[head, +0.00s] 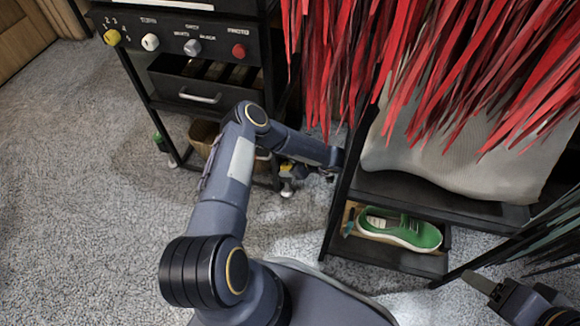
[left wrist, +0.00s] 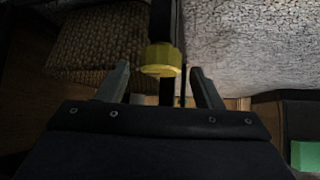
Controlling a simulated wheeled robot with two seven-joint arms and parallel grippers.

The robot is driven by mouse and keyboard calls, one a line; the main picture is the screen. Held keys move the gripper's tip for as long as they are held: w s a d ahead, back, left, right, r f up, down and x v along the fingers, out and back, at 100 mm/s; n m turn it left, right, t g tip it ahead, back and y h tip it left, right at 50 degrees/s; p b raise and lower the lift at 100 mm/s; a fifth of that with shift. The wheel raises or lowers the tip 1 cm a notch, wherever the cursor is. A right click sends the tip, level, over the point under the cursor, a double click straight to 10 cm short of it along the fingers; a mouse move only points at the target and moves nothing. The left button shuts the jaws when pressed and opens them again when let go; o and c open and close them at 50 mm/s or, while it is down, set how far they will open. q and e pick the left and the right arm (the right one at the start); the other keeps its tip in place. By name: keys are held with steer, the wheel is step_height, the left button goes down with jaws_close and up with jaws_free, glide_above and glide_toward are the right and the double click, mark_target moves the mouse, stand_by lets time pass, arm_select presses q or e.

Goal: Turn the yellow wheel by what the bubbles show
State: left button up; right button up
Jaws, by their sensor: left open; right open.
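The yellow wheel (left wrist: 160,58) is a ribbed yellow disc on a dark upright post, seen in the left wrist view. My left gripper (left wrist: 160,72) is open, with one finger on each side of the wheel and a gap to both. In the head view my left gripper (head: 290,172) is low by the cart's right leg, partly hidden by my forearm. My right gripper (head: 490,289) is at the bottom right, open and empty. A yellow knob with numbers (head: 112,38) is on the black panel. I see no bubbles in either view.
The black panel also has a white knob (head: 150,42), a grey knob (head: 192,47) and a red button (head: 238,51). A woven basket (left wrist: 95,45) is beside the wheel. Red hanging strips (head: 440,60) cover the upper right. A green sneaker (head: 415,233) lies on a low shelf.

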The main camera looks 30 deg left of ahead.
arm_select(q)
steer(key=shift+a+f, duration=0.2)
steer(key=shift+f, duration=0.2)
arm_select(e)
steer(key=shift+f, duration=0.45)
arm_select(q)
steer(key=shift+c, duration=0.2)
steer(key=c, duration=0.9)
steer(key=shift+w+r+n+g, duration=0.1)
steer(key=shift+n+g, duration=0.2)
steer(key=shift+g, duration=0.1)
arm_select(e)
steer(key=shift+r, duration=0.15)
